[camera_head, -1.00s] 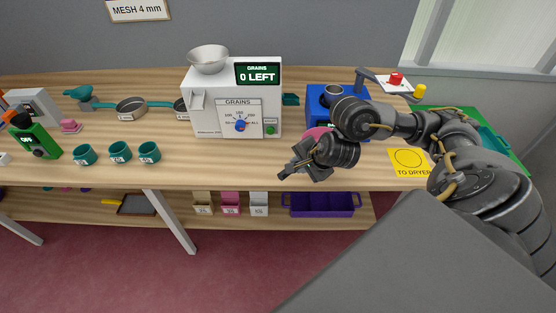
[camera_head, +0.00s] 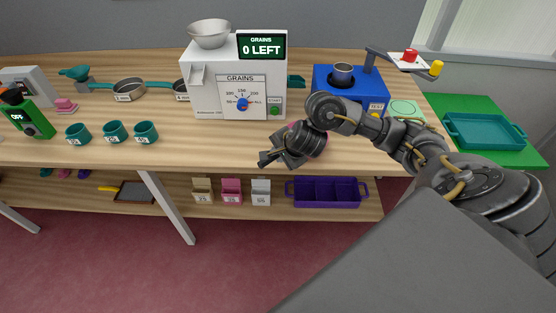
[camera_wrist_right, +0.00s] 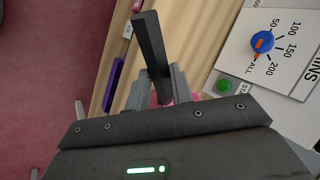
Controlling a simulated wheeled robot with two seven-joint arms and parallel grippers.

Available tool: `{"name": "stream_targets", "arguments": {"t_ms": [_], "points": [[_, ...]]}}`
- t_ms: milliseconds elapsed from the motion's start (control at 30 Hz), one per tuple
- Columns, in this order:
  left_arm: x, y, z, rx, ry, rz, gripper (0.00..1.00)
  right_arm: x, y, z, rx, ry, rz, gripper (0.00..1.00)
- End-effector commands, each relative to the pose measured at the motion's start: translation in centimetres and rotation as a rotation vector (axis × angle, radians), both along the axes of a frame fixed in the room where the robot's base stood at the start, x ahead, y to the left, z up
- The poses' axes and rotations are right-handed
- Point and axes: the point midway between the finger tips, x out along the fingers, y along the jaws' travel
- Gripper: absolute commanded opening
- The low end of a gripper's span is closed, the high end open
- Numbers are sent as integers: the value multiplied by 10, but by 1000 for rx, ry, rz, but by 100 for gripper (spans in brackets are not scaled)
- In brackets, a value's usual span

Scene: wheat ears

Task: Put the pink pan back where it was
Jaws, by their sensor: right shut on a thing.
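The pink pan shows only as a small pink patch (camera_head: 292,125) behind my right gripper in the head view; most of it is hidden. My right gripper (camera_head: 272,160) is over the front edge of the table, in front of the white grain machine. In the right wrist view its two grey fingers (camera_wrist_right: 158,88) are closed around a dark bar, with a bit of the pink pan (camera_wrist_right: 168,102) showing at its lower end. The bar looks like the pan's handle, and the bowl cannot be seen. My left gripper is not in view.
The white grain machine (camera_head: 215,90) reads "0 LEFT". A blue machine (camera_head: 325,92) stands right of it, and a teal tray (camera_head: 490,140) lies far right. Several teal cups stand at left. A purple divided tray (camera_head: 327,203) and small boxes sit on the lower shelf.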

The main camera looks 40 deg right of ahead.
Motion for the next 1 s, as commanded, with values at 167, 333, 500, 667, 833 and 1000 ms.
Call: {"name": "stream_targets", "arguments": {"t_ms": [167, 333, 500, 667, 833, 1000], "points": [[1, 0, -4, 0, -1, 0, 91, 0, 0, -5, -1, -1, 1, 0], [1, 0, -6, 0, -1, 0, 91, 0, 0, -6, -1, -1, 0, 0], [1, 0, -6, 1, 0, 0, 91, 0, 0, -6, 0, 0, 0, 40], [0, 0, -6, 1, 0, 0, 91, 0, 0, -6, 0, 0, 0, 44], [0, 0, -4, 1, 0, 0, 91, 0, 0, -5, 0, 0, 0, 44], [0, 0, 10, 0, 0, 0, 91, -8, -1, 14, -4, -5, 2, 44]]}}
